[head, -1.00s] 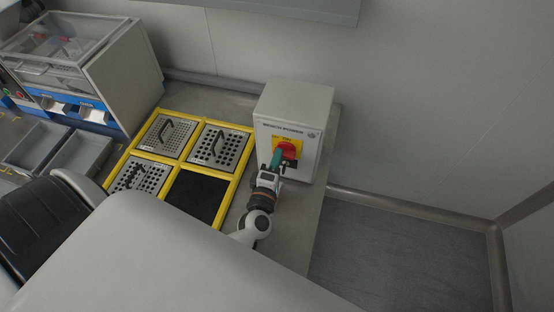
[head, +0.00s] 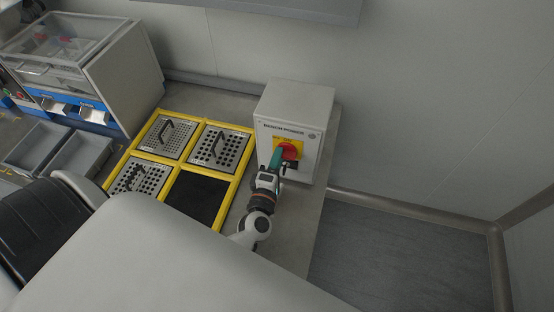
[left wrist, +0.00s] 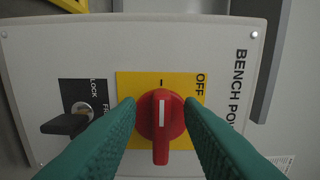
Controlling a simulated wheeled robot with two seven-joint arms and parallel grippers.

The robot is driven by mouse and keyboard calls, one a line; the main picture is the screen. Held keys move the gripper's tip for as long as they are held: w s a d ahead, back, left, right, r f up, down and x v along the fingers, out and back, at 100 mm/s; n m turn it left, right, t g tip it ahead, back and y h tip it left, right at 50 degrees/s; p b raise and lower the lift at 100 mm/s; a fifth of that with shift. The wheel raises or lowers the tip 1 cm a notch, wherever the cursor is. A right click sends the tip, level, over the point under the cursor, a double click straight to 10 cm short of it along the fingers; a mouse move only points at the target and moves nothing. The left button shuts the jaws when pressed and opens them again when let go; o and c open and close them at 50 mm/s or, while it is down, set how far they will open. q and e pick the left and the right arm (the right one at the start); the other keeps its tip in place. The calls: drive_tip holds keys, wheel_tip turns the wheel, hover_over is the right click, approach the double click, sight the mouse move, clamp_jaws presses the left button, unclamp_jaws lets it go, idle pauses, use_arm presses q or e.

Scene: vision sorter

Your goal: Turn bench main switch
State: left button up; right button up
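The grey bench power box (head: 298,105) stands at the back right of the bench. On its front a red rotary switch (head: 290,151) sits on a yellow plate; the switch also shows in the left wrist view (left wrist: 161,122), its white line pointing toward the top of that picture. My left gripper (head: 278,157) is at the switch. In the left wrist view its green fingers (left wrist: 160,108) are spread on either side of the red knob, with a gap to the narrow handle. Contact cannot be told. My right gripper is not in view.
A black key (left wrist: 68,124) sticks out beside the switch on a plate marked LOCK. Yellow-framed perforated trays (head: 220,148) and a black pad (head: 196,198) lie left of my gripper. A wall rises behind the box. Open floor (head: 400,250) lies to the right.

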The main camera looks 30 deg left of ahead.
use_arm(q)
drive_tip(key=b+v, duration=0.3)
drive_tip(key=v, duration=0.9)
idle(0.4)
